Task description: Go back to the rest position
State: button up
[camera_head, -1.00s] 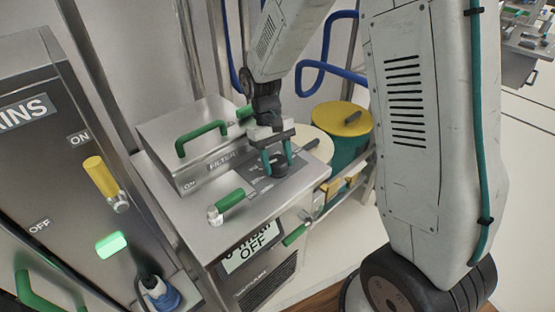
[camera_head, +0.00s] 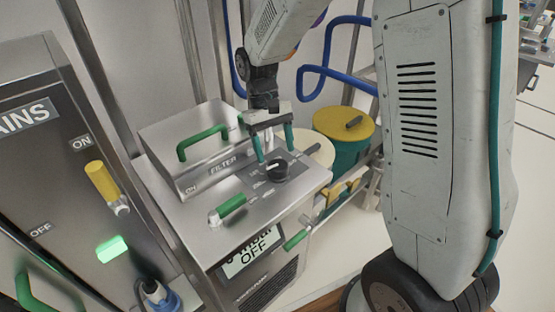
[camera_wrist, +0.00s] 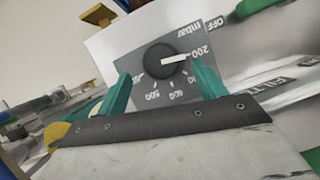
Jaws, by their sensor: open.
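My gripper (camera_head: 274,147) is open and empty, with two teal fingers pointing down. It is above and slightly behind the black dial (camera_head: 277,171) on top of the steel filter unit (camera_head: 190,208). In the wrist view the dial (camera_wrist: 160,60) shows between and beyond the fingertips of my gripper (camera_wrist: 163,82). The dial's white pointer is near the "200" mark on a grey scale plate (camera_wrist: 190,50) marked "mbar". The fingers appear apart from the dial.
A filter box with a green handle (camera_head: 203,142) stands left of my gripper. A green-handled lever (camera_head: 232,204) is in front. Yellow-lidded drum (camera_head: 343,123) and a cream-lidded drum (camera_head: 318,149) stand to the right. The mains cabinet (camera_head: 60,150) is at left. Open floor lies at right.

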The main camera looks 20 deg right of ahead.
jog(key=v, duration=0.2)
jog(key=shift+w+r, duration=0.1)
jog(key=shift+r, duration=0.15)
jog(key=s, duration=0.3)
jog(key=shift+s+d+r, duration=0.1)
jog(key=shift+s+d, duration=0.05)
jog(key=s+d+r+t, duration=0.1)
jog(key=s+r+t, duration=0.1)
jog(key=s+r, duration=0.2)
jog(key=s+d+r+t, duration=0.1)
jog(key=s+r, duration=0.3)
jog(key=s, duration=0.6)
jog(key=s+d+r+m+t, duration=0.1)
jog(key=s+r+t, duration=0.1)
jog(key=s+r, duration=0.2)
jog(key=shift+s+r+t, duration=0.15)
jog(key=shift+s+t, duration=0.15)
jog(key=shift+s, duration=1.5)
